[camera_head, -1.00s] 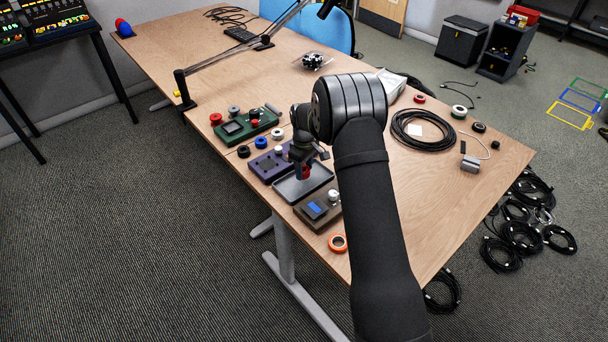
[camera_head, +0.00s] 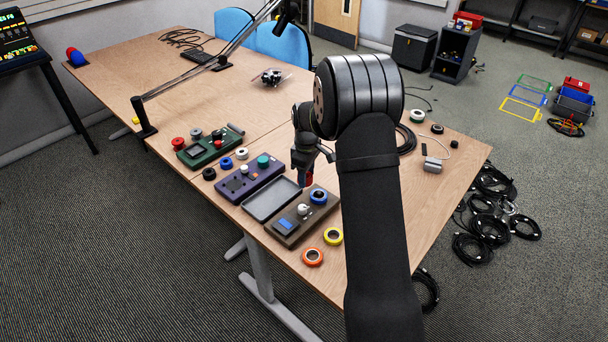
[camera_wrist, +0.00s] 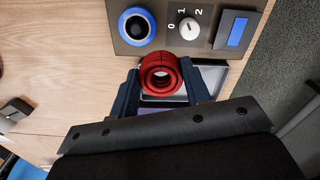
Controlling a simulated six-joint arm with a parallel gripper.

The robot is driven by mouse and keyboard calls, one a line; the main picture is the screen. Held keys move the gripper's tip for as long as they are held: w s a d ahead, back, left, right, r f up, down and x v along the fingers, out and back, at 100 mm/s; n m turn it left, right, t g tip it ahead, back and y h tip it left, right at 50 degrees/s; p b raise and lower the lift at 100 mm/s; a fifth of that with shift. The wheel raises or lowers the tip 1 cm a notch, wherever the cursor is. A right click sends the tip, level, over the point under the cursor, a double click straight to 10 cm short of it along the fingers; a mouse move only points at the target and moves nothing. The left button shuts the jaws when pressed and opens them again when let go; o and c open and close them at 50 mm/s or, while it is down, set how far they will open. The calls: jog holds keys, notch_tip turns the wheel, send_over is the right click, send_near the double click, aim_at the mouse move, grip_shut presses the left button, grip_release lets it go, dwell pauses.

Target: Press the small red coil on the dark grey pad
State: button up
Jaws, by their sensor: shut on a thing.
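My gripper (camera_head: 305,177) is shut on a red coil (camera_wrist: 161,75), with one finger on each side of it in the wrist view. The coil shows only as a small bit of red in the head view (camera_head: 307,181). It appears to be above the right end of the shallow dark grey tray-like pad (camera_head: 270,198), near the brown box (camera_head: 275,229). The pad's light rim (camera_wrist: 224,80) shows behind the coil in the wrist view. I cannot tell whether the coil touches anything.
The brown box carries a blue ring (camera_head: 318,196), a white knob (camera_head: 303,208) and a blue screen. A purple box (camera_head: 240,186) and a green box (camera_head: 207,148) stand to the left. Orange (camera_head: 312,257) and yellow (camera_head: 333,236) rings lie near the front edge.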

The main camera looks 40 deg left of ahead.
aim_at(286, 225)
jog(key=shift+s, duration=0.1)
jog(key=s+d+m, duration=0.1)
jog(key=s, duration=0.3)
jog(key=s+d+m, duration=0.1)
jog(key=s+m, duration=0.1)
jog(key=s, duration=0.2)
jog(key=s+f+m, duration=0.1)
jog(key=s, duration=0.3)
jog(key=shift+d+m, duration=0.3)
jog(key=shift+d, duration=0.1)
jog(key=shift+f, duration=2.05)
jog(key=shift+o, duration=1)
jog(key=shift+c, duration=0.7)
jog(key=shift+f, duration=0.15)
jog(key=shift+f, duration=0.35)
